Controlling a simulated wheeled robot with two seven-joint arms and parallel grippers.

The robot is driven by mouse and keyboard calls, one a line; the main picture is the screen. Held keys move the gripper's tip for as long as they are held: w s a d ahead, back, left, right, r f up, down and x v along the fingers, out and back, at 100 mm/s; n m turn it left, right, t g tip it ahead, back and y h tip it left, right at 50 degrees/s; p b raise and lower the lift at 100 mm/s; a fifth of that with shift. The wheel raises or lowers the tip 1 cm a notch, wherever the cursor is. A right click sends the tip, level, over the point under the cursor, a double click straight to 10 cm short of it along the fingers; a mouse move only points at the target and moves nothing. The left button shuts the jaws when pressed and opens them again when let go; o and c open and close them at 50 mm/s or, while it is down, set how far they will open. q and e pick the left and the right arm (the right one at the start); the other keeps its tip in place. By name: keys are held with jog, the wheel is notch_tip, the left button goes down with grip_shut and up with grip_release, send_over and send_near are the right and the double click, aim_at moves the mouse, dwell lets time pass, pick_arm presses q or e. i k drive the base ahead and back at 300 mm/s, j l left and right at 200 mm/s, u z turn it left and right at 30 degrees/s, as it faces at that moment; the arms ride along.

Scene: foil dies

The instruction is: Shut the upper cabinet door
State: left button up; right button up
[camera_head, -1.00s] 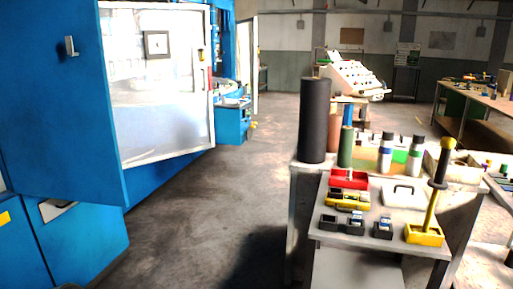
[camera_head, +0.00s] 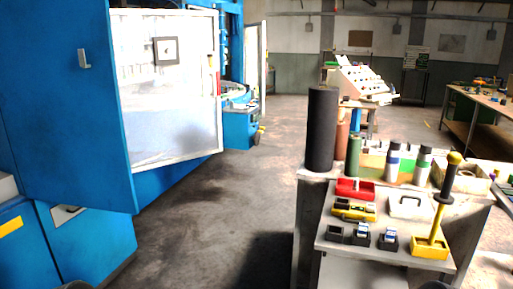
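The upper cabinet door (camera_head: 60,110) is a large blue panel at the left of the head view. It stands open, swung out from the blue machine, with its free edge in front of the white-framed window. A small pale handle (camera_head: 84,59) sits high on its face. Neither gripper can be made out in the view, and nothing touches the door or its handle. Dark rounded shapes at the bottom edge, left and right of centre, are too cut off to identify.
A lower blue cabinet front (camera_head: 88,240) with a recessed handle sits below the door. The floor (camera_head: 205,225) between is clear.

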aim_at(63, 120)
jog(key=i+j+u, duration=0.15)
jog(key=i+u, duration=0.35)
jog(key=i+l+u, duration=0.1)
jog(key=i+u, duration=0.35)
jog(key=i, duration=0.15)
jog(key=i+l+u, duration=0.3)
jog(key=i+u, duration=0.2)
jog(key=i+l+u, duration=0.95)
jog(key=l, duration=0.15)
jog(key=i+l+u, duration=0.2)
jog(key=l+u, duration=0.3)
jog(key=l, duration=0.25)
jog(key=i+l+u, duration=0.1)
jog(key=l+u, duration=0.35)
jog(key=l, duration=0.3)
jog(key=k+l+u, duration=0.3)
jog(key=l, duration=0.25)
jog(key=k+l+u, duration=0.35)
jog(key=l, duration=0.15)
jog(key=k+l, duration=0.15)
jog(key=l, duration=0.2)
jog(key=k+l, duration=0.1)
jog(key=l, duration=0.25)
jog(key=k+l+u, duration=0.1)
jog(key=l, duration=0.3)
jog(key=k+l, duration=0.15)
jog(key=l, duration=0.2)
